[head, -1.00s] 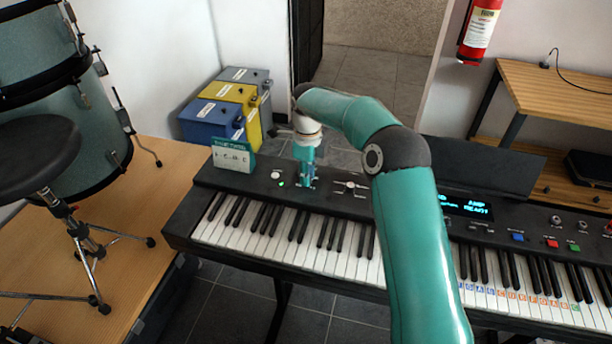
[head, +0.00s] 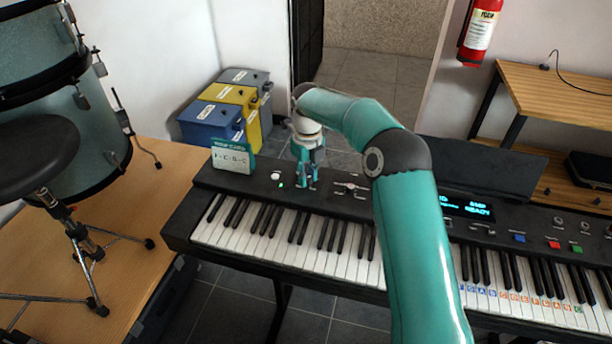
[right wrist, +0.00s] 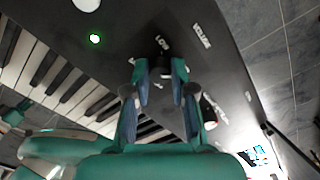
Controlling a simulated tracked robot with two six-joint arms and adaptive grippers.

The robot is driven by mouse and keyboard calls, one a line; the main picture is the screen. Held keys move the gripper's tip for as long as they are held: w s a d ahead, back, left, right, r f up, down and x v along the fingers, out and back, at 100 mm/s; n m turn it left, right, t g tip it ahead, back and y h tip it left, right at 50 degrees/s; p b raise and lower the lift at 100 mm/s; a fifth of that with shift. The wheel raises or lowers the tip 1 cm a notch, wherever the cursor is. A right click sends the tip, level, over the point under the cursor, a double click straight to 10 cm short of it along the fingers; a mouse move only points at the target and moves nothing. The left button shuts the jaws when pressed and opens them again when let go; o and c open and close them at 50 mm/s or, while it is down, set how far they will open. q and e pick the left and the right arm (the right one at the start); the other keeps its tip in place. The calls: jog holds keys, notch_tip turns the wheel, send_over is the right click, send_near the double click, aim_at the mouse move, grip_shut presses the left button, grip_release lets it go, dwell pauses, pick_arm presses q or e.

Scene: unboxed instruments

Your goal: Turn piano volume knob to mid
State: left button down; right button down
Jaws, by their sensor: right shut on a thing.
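The black electronic piano (head: 330,262) stands across the middle of the head view. My right gripper (head: 304,186) points down onto its top panel, left of centre. In the right wrist view, the fingertips (right wrist: 160,73) are closed around the small dark volume knob (right wrist: 161,66), beside the printed words LOW and VOLUME. The fingers hide most of the knob, so its pointer cannot be read. In the head view the gripper hides it. My left gripper is not in view.
A white knob (head: 275,176) and a small green light lie just left of my gripper. A small teal-and-white card (head: 232,158) stands on the panel's left end. Several slider-like controls (head: 350,187) lie to the right. Battery-like boxes (head: 238,105) stand behind.

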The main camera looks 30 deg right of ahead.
aim_at(308, 178)
jog(key=c, duration=1)
grip_release()
jog(key=shift+r, duration=0.1)
notch_tip(308, 178, up, 12)
jog(key=shift+f, duration=0.15)
